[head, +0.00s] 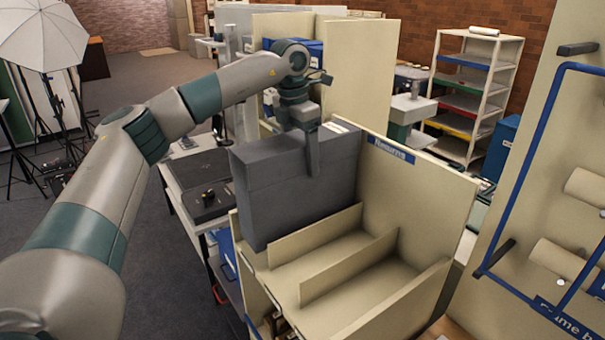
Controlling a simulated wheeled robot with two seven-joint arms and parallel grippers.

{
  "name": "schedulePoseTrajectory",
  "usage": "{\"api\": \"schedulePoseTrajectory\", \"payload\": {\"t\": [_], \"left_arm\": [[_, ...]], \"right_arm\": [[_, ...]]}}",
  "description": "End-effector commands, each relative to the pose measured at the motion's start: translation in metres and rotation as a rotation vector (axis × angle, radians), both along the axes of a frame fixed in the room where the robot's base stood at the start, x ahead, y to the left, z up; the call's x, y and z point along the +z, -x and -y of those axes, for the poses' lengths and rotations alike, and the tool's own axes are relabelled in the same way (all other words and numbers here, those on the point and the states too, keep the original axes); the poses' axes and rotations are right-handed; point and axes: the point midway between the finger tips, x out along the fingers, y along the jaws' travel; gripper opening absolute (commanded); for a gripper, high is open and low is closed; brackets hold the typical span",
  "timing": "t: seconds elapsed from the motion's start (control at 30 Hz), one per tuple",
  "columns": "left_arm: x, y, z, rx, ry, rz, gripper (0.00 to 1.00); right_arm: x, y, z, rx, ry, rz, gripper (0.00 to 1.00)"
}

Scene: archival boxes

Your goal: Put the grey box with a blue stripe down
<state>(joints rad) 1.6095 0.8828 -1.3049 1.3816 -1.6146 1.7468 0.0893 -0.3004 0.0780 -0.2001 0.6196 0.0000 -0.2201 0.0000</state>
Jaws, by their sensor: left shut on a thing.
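My left gripper (311,158) is shut on the top edge of a large grey box (290,200). One finger lies against the box's near broad face. The box is upright in the rear-left slot of a cream rack (410,190), with a cream divider (318,233) in front of its lower right part. I cannot tell whether its bottom rests on the rack. No blue stripe shows on the visible faces. A white patch (337,127) shows at the box's top right. My right gripper is not in view.
The rack has a blue "Returns" label (390,149) on its back panel and empty slots in front of the box. A black case (205,188) lies on a table to the left. A blue-framed panel (545,110) stands close on the right.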

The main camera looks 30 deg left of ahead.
Motion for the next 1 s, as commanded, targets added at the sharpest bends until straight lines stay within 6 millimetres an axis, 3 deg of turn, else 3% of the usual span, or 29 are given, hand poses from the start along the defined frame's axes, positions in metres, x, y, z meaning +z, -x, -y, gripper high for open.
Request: {"api": "schedulePoseTrajectory", "payload": {"t": [0.17,0.5,1.0], "left_arm": [[-0.006,0.000,-0.001,0.001,0.001,0.003,0.09],[-0.044,-0.001,-0.006,0.005,0.001,0.003,0.09],[-0.048,0.000,-0.009,0.009,0.002,0.004,0.09]], "right_arm": [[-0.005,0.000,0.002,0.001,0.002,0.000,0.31],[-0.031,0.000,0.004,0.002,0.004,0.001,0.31],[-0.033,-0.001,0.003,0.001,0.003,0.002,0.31]]}}
